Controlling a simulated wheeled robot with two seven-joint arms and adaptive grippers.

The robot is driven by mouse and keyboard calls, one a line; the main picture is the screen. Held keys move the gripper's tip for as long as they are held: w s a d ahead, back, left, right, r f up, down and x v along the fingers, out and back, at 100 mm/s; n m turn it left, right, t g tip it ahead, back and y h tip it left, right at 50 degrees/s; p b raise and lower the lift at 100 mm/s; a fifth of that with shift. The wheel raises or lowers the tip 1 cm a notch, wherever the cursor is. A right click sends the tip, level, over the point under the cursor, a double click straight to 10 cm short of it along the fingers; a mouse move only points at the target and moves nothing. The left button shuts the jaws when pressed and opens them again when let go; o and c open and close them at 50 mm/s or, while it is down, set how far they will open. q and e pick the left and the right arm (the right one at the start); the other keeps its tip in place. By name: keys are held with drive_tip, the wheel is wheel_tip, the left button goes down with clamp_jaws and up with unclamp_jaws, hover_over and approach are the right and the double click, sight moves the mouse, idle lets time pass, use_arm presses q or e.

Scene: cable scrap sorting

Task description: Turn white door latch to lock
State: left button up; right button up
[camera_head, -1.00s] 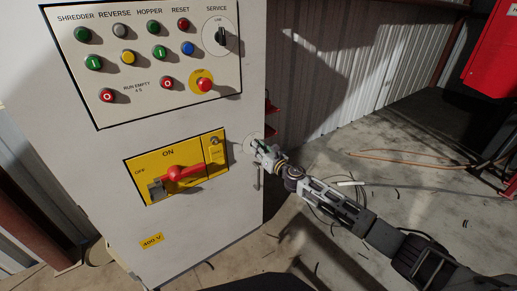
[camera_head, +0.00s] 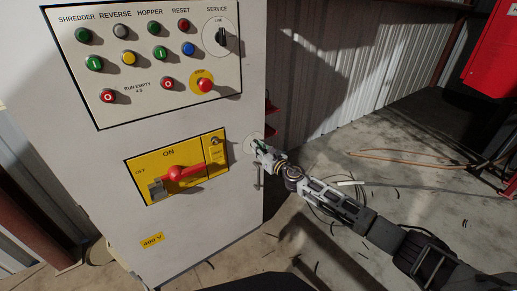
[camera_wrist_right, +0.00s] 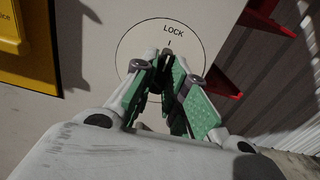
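The round latch plate marked LOCK (camera_wrist_right: 127,47) is on the cabinet's right side of the front. It also shows in the head view (camera_head: 247,146), partly behind my right gripper. My right gripper (camera_head: 260,149) reaches it from the right. In the right wrist view its green-padded fingers (camera_wrist_right: 165,68) are drawn close together over the plate. A small pale tip of the white door latch (camera_wrist_right: 165,52) shows between the fingertips, just below the tick mark under LOCK. The rest of the latch is hidden by the fingers. My left gripper is not in view.
The cabinet (camera_head: 215,230) carries a button panel (camera_head: 140,65) above and a yellow switch plate with a red handle (camera_head: 180,173) left of the latch. Red parts (camera_wrist_right: 222,82) stick out beyond the cabinet's right edge. Cable scraps (camera_head: 330,205) lie on the floor.

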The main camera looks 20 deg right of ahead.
drive_tip(key=o, duration=0.5)
drive_tip(key=shift+s, duration=0.1)
drive_tip(key=v, duration=0.6)
drive_tip(key=shift+s+d+p, duration=0.15)
drive_tip(key=shift+s+p, duration=0.15)
drive_tip(key=shift+s, duration=0.05)
idle(0.4)
idle(0.4)
